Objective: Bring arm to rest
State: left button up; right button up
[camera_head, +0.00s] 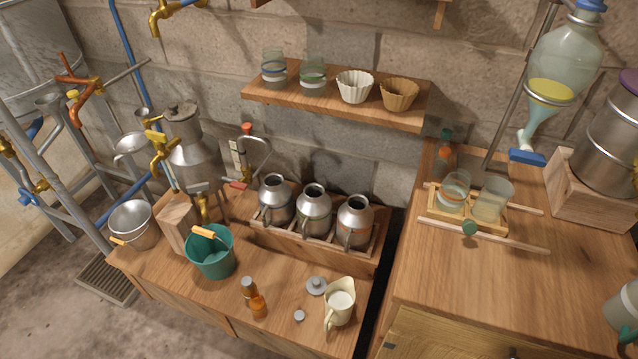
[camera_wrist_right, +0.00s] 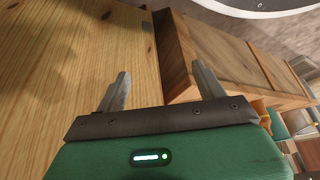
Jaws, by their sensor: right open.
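My right gripper (camera_wrist_right: 163,84) shows in the right wrist view with its two grey fingers spread apart. Nothing is between the fingers. Behind them are a pale wooden surface (camera_wrist_right: 60,70) and the edge of a darker wooden bench (camera_wrist_right: 215,55). I cannot tell how far they are from the fingertips. A pale grey part with some teal at the lower right edge of the head view may be my right arm; no fingers show there. My left arm and gripper are not in view.
The lower bench holds a teal bucket (camera_head: 211,257), an amber bottle (camera_head: 256,303), a cream jug (camera_head: 340,303) and a rack with three metal cans (camera_head: 313,212). The right table (camera_head: 450,285) has clear wood in front of a tray of glass jars (camera_head: 468,216).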

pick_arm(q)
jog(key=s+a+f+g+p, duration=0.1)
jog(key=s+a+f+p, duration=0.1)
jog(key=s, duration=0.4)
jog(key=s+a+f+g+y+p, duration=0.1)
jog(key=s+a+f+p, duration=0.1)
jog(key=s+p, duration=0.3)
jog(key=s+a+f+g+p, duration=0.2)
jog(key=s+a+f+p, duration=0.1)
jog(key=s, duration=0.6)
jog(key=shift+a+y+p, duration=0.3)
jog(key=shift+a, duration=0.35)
pick_arm(e)
jog(key=s+d+f+g, duration=0.2)
jog(key=s+d+f, duration=0.1)
jog(key=s, duration=0.7)
jog(key=s+d+f+g+h, duration=0.1)
jog(key=s+d+f, duration=0.3)
jog(key=s, duration=0.6)
jog(key=shift+d+g+h, duration=0.3)
jog(key=shift+d+g, duration=0.2)
jog(key=shift+d, duration=0.15)
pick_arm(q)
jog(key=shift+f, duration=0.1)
pick_arm(e)
jog(key=shift+f, duration=0.1)
